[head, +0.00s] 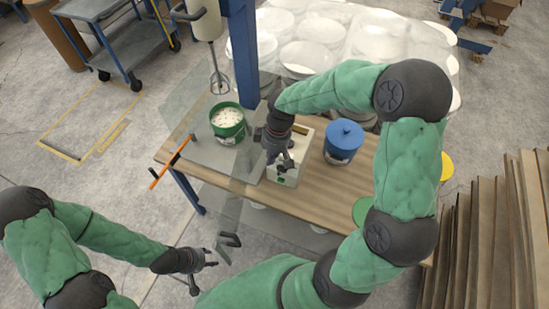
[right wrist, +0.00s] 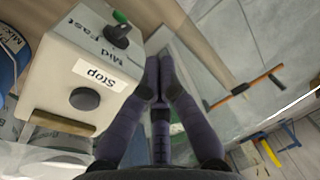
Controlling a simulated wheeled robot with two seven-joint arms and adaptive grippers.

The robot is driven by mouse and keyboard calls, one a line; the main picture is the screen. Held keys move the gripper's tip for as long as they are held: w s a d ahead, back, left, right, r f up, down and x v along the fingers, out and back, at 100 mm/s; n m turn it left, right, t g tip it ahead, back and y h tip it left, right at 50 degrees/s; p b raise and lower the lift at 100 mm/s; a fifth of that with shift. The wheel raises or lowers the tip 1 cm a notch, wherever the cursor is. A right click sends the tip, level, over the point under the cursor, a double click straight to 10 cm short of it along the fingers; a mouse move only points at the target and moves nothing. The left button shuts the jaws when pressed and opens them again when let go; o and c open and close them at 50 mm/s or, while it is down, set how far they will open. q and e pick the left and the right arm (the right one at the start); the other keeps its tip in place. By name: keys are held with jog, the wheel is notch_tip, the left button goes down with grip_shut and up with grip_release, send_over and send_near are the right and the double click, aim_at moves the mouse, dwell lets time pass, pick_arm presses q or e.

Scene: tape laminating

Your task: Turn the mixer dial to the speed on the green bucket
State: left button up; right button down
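The mixer control box (head: 305,135) stands on the table below my right gripper (head: 284,163). The right wrist view shows the box (right wrist: 62,58) with a black dial (right wrist: 117,37) that has a green mark, the words Fast and Mid beside it, a Stop label and a round black button (right wrist: 85,98). The dial's exact setting is unclear. My right gripper (right wrist: 160,68) has its fingertips together, empty, apart from the dial. The green bucket (head: 228,125) holds white contents; its speed marking is unreadable. My left gripper (head: 205,277) is open and empty, off the table.
A mixer (head: 206,25) with a whisk hangs on a blue column (head: 243,50) above the green bucket. A blue lidded bucket (head: 343,142) stands right of the box. A clear panel with an orange-handled bar (head: 170,164) is at the table's left edge. Boards (head: 500,230) stand at right.

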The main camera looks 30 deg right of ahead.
aim_at(281, 171)
notch_tip(281, 171, up, 5)
jog(key=w+n+t+h, duration=0.1)
jog(key=w+n, duration=0.1)
notch_tip(281, 171, down, 11)
jog(key=s+d+b, duration=0.1)
jog(key=d+b, duration=0.1)
jog(key=b, duration=0.1)
jog(key=shift+s+f, duration=0.15)
jog(key=shift+s, duration=0.05)
